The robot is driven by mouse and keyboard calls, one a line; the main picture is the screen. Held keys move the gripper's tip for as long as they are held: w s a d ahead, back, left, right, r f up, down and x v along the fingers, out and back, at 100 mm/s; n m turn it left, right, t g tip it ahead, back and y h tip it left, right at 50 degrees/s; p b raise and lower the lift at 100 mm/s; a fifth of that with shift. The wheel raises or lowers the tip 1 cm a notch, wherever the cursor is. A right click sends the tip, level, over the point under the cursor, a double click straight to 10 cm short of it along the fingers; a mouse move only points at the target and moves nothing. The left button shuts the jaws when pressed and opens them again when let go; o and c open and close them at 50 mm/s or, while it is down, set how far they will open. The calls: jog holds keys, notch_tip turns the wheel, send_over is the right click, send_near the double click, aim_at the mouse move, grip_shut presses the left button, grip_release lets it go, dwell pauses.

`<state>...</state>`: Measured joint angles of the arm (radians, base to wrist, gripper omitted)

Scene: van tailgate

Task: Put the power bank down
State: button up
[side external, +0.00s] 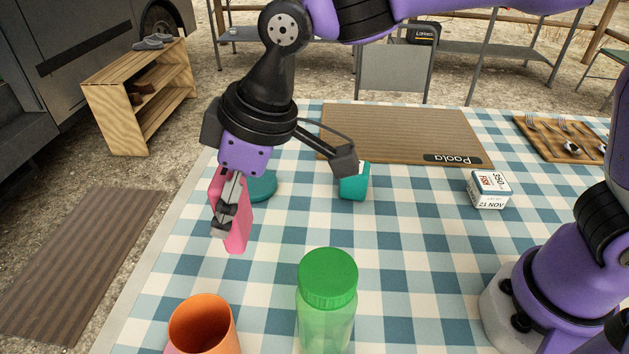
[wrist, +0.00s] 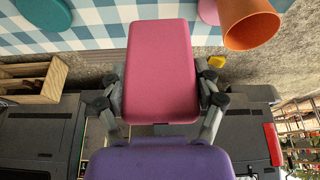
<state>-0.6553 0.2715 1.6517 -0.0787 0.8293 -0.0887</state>
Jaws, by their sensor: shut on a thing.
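The pink power bank (side external: 237,236) is a flat slab with rounded edges. My gripper (side external: 228,215) is shut on it, at the left side of the checked table. The power bank hangs steeply tilted, long side down; I cannot tell whether its lower end touches the cloth. In the wrist view the power bank (wrist: 162,62) fills the middle, with a finger of my gripper (wrist: 161,92) on each side. The blue-and-white checked table (side external: 400,240) lies below.
An orange cup (side external: 204,328) and green bottle (side external: 327,290) stand in front. A brown mat (side external: 400,130) marked "Paola" and white box (side external: 488,189) lie farther off. The central cloth is free.

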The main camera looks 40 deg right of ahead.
jog(key=shift+w+d+f, duration=0.5)
jog(key=shift+w+f, duration=1.15)
jog(key=shift+f, duration=0.15)
jog(key=shift+w+d+f, duration=0.5)
jog(key=shift+w+f, duration=1.2)
jog(key=shift+f, duration=0.15)
jog(key=shift+w+d+f, duration=0.5)
jog(key=shift+w+f, duration=1.15)
jog(key=shift+f, duration=0.15)
jog(key=shift+f, duration=0.15)
jog(key=o, duration=1.2)
jog(key=shift+o, duration=0.2)
